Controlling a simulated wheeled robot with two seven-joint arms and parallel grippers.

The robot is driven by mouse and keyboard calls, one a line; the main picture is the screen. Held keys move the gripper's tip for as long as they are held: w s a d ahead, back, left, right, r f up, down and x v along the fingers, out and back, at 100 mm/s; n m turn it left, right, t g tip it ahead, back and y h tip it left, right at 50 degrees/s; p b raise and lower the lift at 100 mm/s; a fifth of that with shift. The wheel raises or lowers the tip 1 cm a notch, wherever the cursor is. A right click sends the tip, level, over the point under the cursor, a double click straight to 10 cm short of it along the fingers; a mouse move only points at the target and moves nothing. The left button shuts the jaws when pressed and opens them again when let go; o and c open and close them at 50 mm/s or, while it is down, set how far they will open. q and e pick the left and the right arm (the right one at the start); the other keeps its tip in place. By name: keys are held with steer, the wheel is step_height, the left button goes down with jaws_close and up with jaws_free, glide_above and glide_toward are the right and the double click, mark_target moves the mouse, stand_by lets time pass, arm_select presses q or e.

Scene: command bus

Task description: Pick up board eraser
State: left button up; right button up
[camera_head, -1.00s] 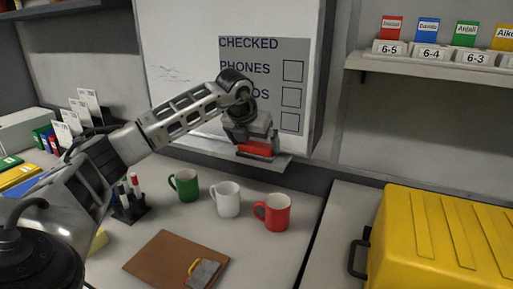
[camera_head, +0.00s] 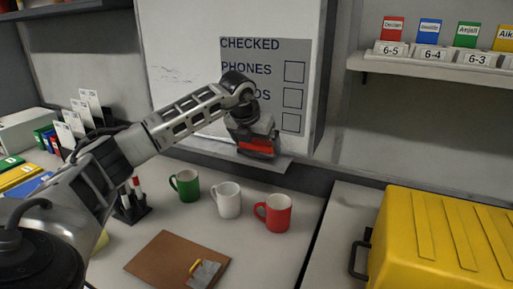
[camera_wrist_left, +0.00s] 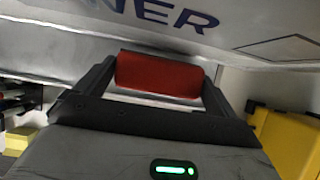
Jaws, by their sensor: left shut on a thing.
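The red board eraser (camera_head: 257,145) is on the narrow ledge (camera_head: 284,163) below the whiteboard in the head view. My left gripper (camera_head: 259,147) is at the ledge with its fingers on either side of the eraser. In the left wrist view the red eraser (camera_wrist_left: 158,74) spans the gap between the two fingers of the left gripper (camera_wrist_left: 157,82), which is shut on it. I cannot tell whether the eraser touches the ledge. The right gripper is not in view.
Green (camera_head: 185,185), white (camera_head: 227,200) and red (camera_head: 274,212) mugs stand on the desk below the ledge. A brown clipboard (camera_head: 160,262) lies in front of them. A large yellow case (camera_head: 440,235) is at the right. The whiteboard (camera_head: 180,60) rises behind the gripper.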

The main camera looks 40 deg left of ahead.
arm_select(q)
steer(key=s+d+r+b, duration=0.1)
steer(key=s+d+r, duration=0.1)
steer(key=s+r, duration=0.4)
steer(key=s+d+r+b, duration=0.2)
steer(key=s+r, duration=0.4)
steer(key=s, duration=0.1)
steer(key=shift+s+d, duration=0.2)
steer(key=shift+d, duration=0.05)
